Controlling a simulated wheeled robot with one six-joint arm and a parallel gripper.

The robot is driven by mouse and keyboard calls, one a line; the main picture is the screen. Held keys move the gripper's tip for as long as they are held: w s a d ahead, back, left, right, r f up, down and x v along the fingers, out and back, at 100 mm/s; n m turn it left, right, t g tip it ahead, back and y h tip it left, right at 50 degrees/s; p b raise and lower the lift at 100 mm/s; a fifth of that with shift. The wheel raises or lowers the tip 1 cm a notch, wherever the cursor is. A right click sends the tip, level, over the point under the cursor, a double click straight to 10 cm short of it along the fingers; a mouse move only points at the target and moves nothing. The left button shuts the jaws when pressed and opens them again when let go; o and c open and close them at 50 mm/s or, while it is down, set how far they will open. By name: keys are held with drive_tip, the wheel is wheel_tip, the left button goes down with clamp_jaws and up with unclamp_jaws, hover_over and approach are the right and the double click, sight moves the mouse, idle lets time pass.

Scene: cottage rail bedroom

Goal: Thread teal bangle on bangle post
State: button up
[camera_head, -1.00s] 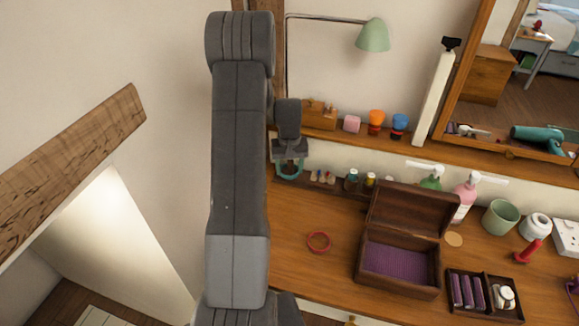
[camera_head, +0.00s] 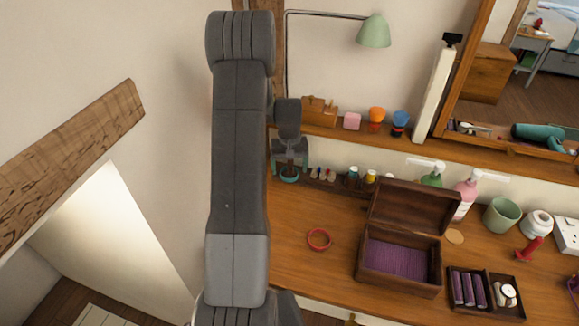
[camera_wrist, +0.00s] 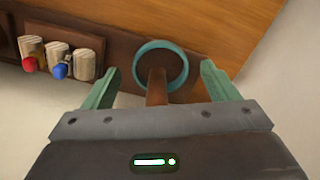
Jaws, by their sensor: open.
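The teal bangle (camera_wrist: 184,67) lies around the dark brown bangle post (camera_wrist: 157,88) in the wrist view. The post rises through the ring and crosses in front of its near edge. My gripper (camera_wrist: 160,72) is open, with one teal finger on each side of the bangle and a gap to both. In the head view the bangle (camera_head: 289,180) shows below my gripper (camera_head: 290,165) at the back left of the dresser; the post is mostly hidden there.
A rack with small ring pegs (camera_wrist: 58,58) stands just left of the post. A red bangle (camera_head: 319,240) lies on the dresser (camera_head: 325,275) in front. An open wooden box (camera_head: 400,284) with a purple lining stands to its right. Bottles and a shelf (camera_head: 345,137) are behind.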

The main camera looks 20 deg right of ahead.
wheel_tip(320, 180, up, 14)
drive_tip(key=shift+b, duration=0.4)
drive_tip(key=shift+f, duration=0.25)
idle(0.3)
wheel_tip(320, 180, down, 13)
drive_tip(key=shift+f+p, duration=0.15)
drive_tip(key=shift+p, duration=0.4)
idle(0.3)
